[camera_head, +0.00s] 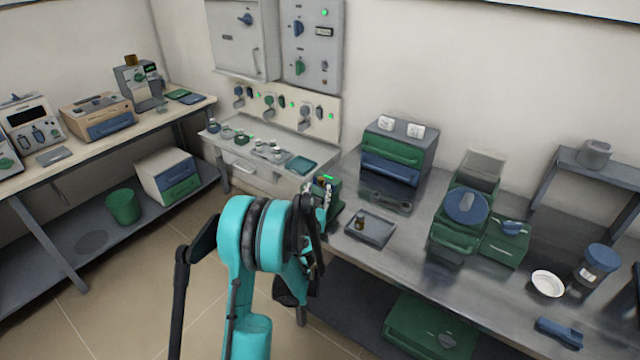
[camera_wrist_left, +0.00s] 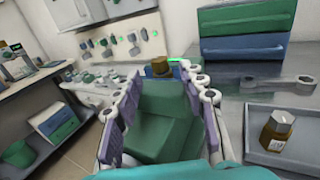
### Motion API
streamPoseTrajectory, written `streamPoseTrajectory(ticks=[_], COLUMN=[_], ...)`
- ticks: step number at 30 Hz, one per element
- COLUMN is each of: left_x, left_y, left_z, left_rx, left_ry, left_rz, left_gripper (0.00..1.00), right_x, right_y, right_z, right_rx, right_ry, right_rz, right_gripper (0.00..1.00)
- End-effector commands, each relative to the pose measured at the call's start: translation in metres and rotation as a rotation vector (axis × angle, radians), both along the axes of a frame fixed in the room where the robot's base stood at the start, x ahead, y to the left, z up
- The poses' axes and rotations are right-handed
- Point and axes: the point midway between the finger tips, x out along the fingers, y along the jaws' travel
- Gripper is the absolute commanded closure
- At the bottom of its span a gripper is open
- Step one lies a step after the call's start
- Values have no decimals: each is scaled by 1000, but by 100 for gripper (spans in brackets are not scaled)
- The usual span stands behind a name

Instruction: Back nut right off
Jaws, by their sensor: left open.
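A brown, nut-like piece (camera_wrist_left: 158,67) shows at the top of a green stepped block (camera_wrist_left: 160,125) in the left wrist view. The green block (camera_head: 333,193) also shows at the near left edge of the steel bench in the head view, partly hidden by my arm. My left gripper (camera_wrist_left: 161,82) is open, its two fingers spread to either side of the brown piece and the block in the wrist view. I cannot tell whether the fingers touch either one. In the head view my left gripper (camera_head: 318,205) is at the block, partly covered by its own arm. My right gripper is not in view.
A grey tray (camera_head: 386,238) holding a small brown bottle (camera_wrist_left: 277,130) lies just right of the block. A wrench (camera_wrist_left: 275,82) lies on the bench behind the tray. A green-and-blue drawer unit (camera_head: 396,155) stands farther back. A green device with a blue disc (camera_head: 466,208) stands to the right.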

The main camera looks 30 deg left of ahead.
Motion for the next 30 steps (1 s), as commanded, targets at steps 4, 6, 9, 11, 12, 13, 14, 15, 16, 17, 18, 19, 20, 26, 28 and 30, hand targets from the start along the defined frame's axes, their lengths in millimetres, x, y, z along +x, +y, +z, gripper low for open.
streamPoseTrajectory(ticks=[4,6,9,11,12,13,14,15,16,17,18,19,20,26,28,30], left_x=[-28,-38,-48,-51,-52,-53,-53,-54,-54,-53,-53,-53,-53,-53,-53,-54], left_y=[-12,-16,-20,-21,-21,-22,-22,-22,-22,-22,-22,-22,-22,-22,-22,-22], left_z=[0,0,0,0,0,0,0,0,0,0,0,0,0,0,0,4], left_rx=[0,0,0,0,0,0,0,0,0,0,0,0,0,0,-2,-27], left_ry=[0,0,0,0,0,0,0,0,0,0,0,0,0,0,-1,-10], left_rz=[0,0,0,0,0,0,0,0,0,0,0,0,0,0,0,5], left_gripper=[59,59,59,59,59,59,59,59,59,59,59,59,59,59,59,59], right_x=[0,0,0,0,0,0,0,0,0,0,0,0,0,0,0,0], right_y=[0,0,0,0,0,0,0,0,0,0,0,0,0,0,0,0], right_z=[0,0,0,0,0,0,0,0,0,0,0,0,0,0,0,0], right_rx=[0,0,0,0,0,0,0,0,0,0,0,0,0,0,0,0], right_ry=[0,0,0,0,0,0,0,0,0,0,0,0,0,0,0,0], right_rz=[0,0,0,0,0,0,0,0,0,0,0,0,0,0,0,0], right_gripper=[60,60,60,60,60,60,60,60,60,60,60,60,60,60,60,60])
